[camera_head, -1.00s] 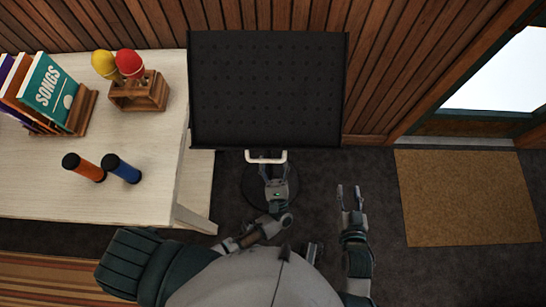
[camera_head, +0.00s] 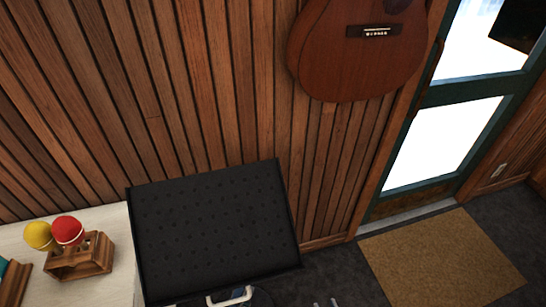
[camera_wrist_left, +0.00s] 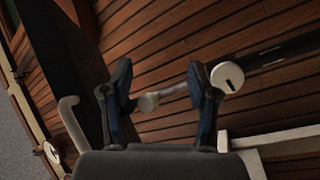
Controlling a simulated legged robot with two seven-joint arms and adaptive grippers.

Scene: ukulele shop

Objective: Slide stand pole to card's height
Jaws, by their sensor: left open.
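The stand's black perforated desk (camera_head: 215,230) fills the lower middle of the head view, with a white handle (camera_head: 230,297) at its near edge. In the left wrist view my left gripper (camera_wrist_left: 162,88) is open. A thin pale rod with a small knob (camera_wrist_left: 148,102) shows between and beyond its fingers. A round pale disc with a dark slot (camera_wrist_left: 228,77) is beside the right finger, at the end of a dark pole (camera_wrist_left: 285,52). I cannot tell whether the fingers touch anything. I see no card.
A white table with a wooden holder (camera_head: 80,258) of red and yellow maracas is left of the desk. A guitar (camera_head: 360,50) hangs on the wood-slat wall (camera_head: 170,90). A doormat (camera_head: 440,260) lies by the glass door, and dark floor is free before it.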

